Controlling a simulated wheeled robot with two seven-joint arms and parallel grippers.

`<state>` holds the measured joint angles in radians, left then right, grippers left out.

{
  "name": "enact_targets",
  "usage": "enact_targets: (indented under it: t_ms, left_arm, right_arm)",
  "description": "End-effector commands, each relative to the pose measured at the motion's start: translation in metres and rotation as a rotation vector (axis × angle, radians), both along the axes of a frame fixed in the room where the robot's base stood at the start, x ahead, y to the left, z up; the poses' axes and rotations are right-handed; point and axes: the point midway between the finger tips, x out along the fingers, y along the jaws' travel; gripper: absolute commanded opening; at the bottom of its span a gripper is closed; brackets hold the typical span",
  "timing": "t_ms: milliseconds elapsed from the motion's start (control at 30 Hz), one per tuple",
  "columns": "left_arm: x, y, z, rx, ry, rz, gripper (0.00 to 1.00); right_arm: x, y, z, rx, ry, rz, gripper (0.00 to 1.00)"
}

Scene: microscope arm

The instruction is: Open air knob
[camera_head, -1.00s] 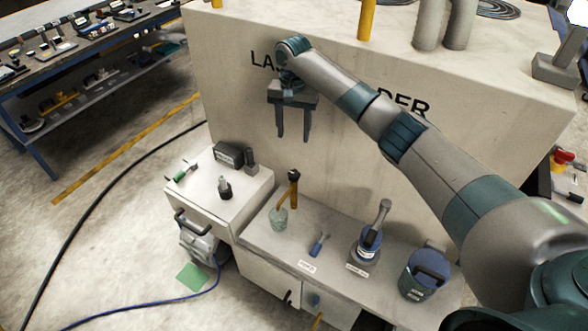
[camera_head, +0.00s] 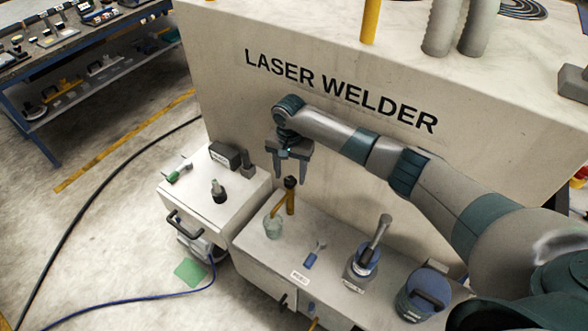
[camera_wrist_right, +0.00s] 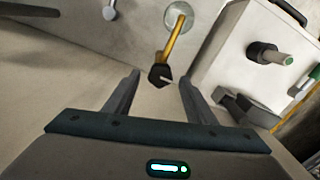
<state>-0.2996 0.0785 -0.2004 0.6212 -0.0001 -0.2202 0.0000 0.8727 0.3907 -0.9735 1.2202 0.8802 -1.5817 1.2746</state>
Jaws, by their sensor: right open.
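A black knob (camera_head: 290,183) tops a yellow post (camera_head: 291,203) on the low bench, with a yellow arm slanting to a clear glass cup (camera_head: 273,228). No readable label says which part is the air knob. My right gripper (camera_head: 289,177) is open and empty, fingers pointing down, close to the black knob. In the right wrist view the black knob (camera_wrist_right: 160,75) appears between the fingertips (camera_wrist_right: 158,78); contact cannot be told. A second black knob (camera_head: 218,191) stands on the white cabinet to the left. My left gripper is not in view.
The large LASER WELDER housing (camera_head: 330,60) rises behind my right arm. On the bench stand a blue-handled tool (camera_head: 314,255), a blue-topped device with a lever (camera_head: 364,258) and a blue canister (camera_head: 421,294). A green-handled part (camera_head: 178,174) and a dark box (camera_head: 224,154) sit on the cabinet.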

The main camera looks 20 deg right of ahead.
Motion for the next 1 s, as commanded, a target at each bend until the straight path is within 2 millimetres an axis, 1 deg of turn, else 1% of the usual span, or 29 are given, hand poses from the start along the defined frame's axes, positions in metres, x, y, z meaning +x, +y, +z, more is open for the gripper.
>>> enact_targets:
  t_ms: [100, 200, 500, 533, 567, 600, 667, 700, 1000]
  left_arm:
    - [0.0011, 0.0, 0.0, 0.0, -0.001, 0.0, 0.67]
    - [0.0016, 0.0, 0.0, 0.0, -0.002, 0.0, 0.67]
    - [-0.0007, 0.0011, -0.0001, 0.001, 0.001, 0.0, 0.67]
    - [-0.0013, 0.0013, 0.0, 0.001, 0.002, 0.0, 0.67]
    - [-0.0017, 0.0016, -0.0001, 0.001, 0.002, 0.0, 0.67]
    - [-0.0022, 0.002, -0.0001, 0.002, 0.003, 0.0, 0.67]
    - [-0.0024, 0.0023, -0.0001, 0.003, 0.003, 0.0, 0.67]
    - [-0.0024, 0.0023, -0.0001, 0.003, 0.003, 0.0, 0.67]
    - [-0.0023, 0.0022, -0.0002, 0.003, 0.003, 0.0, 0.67]
  right_arm:
    - [-0.0058, 0.0045, -0.0098, 0.001, 0.001, 0.0, 0.5]
    - [-0.0077, 0.0063, -0.0134, 0.0, 0.0, 0.0, 0.5]
    - [-0.0084, 0.0067, -0.0145, 0.0, 0.0, 0.0, 0.5]
    - [-0.0084, 0.0067, -0.0145, 0.0, 0.0, 0.0, 0.46]
    - [-0.0083, 0.0066, -0.0145, 0.0, 0.0, -0.001, 0.38]
    - [-0.0083, 0.0066, -0.0144, 0.0, 0.0, -0.001, 0.29]
    - [-0.0083, 0.0065, -0.0144, 0.0, 0.0, -0.001, 0.14]
    - [-0.0083, 0.0065, -0.0144, 0.0, 0.0, -0.001, 0.09]
    - [-0.0082, 0.0062, -0.0144, 0.0, 0.0, 0.019, 0.09]
